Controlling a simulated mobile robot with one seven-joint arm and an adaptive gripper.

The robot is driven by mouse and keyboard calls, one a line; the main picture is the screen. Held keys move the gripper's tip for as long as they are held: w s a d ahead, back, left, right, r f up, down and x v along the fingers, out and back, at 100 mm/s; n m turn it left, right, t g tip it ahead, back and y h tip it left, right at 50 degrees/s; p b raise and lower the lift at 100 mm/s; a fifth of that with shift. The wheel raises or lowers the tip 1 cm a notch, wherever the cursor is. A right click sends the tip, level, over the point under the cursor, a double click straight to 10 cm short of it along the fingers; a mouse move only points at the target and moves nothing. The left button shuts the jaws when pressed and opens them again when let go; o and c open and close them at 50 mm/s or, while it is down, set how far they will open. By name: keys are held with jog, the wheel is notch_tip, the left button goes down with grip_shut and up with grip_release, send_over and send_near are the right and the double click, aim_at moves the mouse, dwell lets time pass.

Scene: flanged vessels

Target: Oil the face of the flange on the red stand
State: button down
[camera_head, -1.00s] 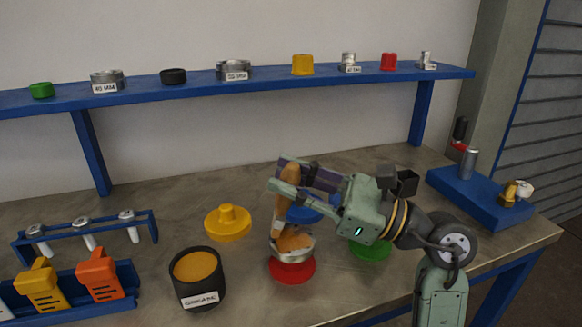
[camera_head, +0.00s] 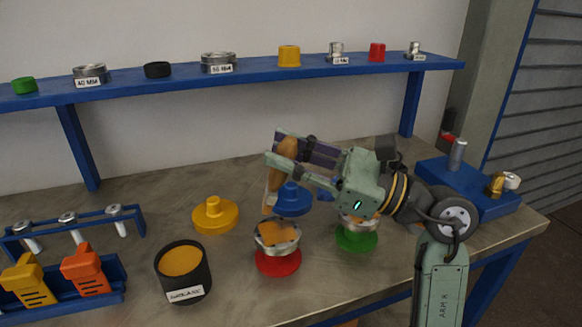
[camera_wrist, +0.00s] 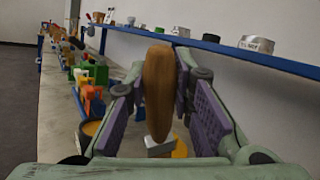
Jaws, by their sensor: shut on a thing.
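My gripper (camera_head: 290,148) is shut on a brush with a brown wooden handle (camera_head: 285,150), which also fills the middle of the wrist view (camera_wrist: 158,92). The brush points down, its lower end behind and left of the blue stand (camera_head: 292,202) in the head view. The red stand (camera_head: 278,263) stands in front on the bench and bears a grey metal flange (camera_head: 266,247). The flange's upward face shows an orange-tan patch. The brush is apart from this flange. A black labelled pot (camera_head: 183,287) with amber contents stands to the left.
A green stand (camera_head: 357,240) with another flange is right of the red one. A yellow stand (camera_head: 215,217) is at the left. Racks with orange and yellow tools (camera_head: 84,268) are at far left. A blue shelf (camera_head: 250,75) runs along the wall.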

aim_at(289, 136)
jog(key=shift+d+r+p, duration=0.1)
jog(key=shift+r+p, duration=0.9)
jog(key=shift+r, duration=1.65)
jog(key=shift+f, duration=0.1)
